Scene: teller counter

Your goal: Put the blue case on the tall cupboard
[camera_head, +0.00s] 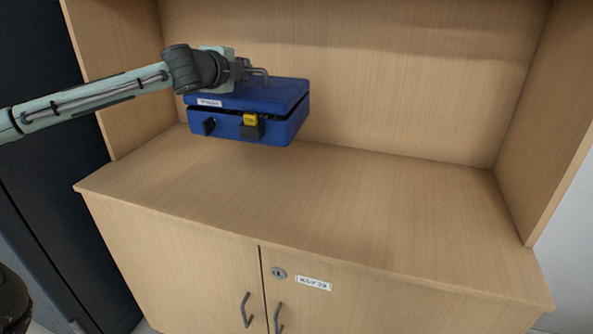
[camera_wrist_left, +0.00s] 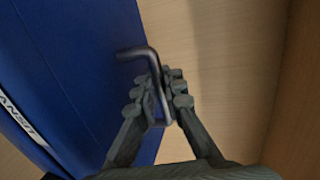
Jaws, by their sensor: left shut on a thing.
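The blue case (camera_head: 247,97) hangs over the back left of the wooden cupboard's top (camera_head: 330,205). It has a white label, a dark latch and a yellow tag on its front. My left gripper (camera_head: 258,74) is at the case's top, shut on its thin metal handle. In the left wrist view the gripper (camera_wrist_left: 158,95) has its fingers closed around the handle (camera_wrist_left: 150,62), with the blue lid (camera_wrist_left: 60,70) beside it. I cannot tell if the case's underside touches the cupboard top. My right gripper is not in view.
The cupboard has a back panel (camera_head: 370,80) and side panels, the right one (camera_head: 550,130) at the far end. Its top is bare in the middle and right. Below are two doors with handles, a lock and a label (camera_head: 314,283). A dark cabinet (camera_head: 50,190) stands at left.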

